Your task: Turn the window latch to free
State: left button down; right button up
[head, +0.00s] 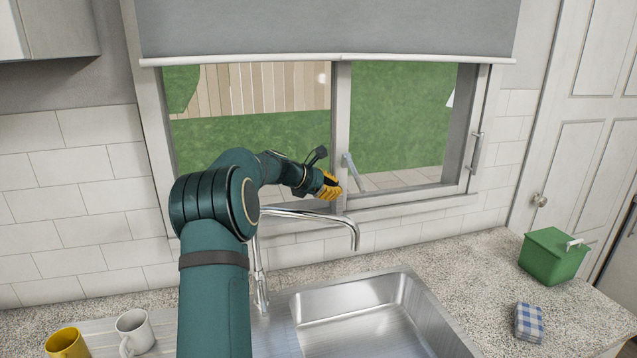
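The window latch (353,171) is a small grey lever by the window's middle upright in the head view. It slants down to the right from its upper end. My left arm reaches across the sink to the window. My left gripper (331,187), with yellow fingers, is just left of the latch, in front of the middle upright. A narrow gap shows between them in the picture; I cannot tell the gap in depth. The fingers are small and seen from behind, so their opening is unclear. My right gripper is out of view.
A tall tap (355,232) curves below my gripper, over the steel sink (443,323). A vertical handle (476,152) is on the window's right side. A green box (552,257) and checked cloth (529,322) lie right. A white mug (134,331) and yellow mug (67,343) stand left.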

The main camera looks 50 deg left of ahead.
aim_at(355, 173)
pick_arm(q)
jog(key=w+d+r, duration=0.1)
jog(key=d+r, duration=0.1)
jog(key=shift+w+r, duration=0.4)
jog(key=shift+d+r+p, duration=0.1)
jog(key=shift+d+p, duration=0.05)
jog(key=shift+p, duration=0.2)
jog(key=shift+d+r+p, duration=0.35)
jog(key=shift+r+p, duration=0.35)
jog(key=shift+p, duration=0.3)
jog(key=shift+w+r, duration=0.1)
jog(key=shift+r, duration=0.05)
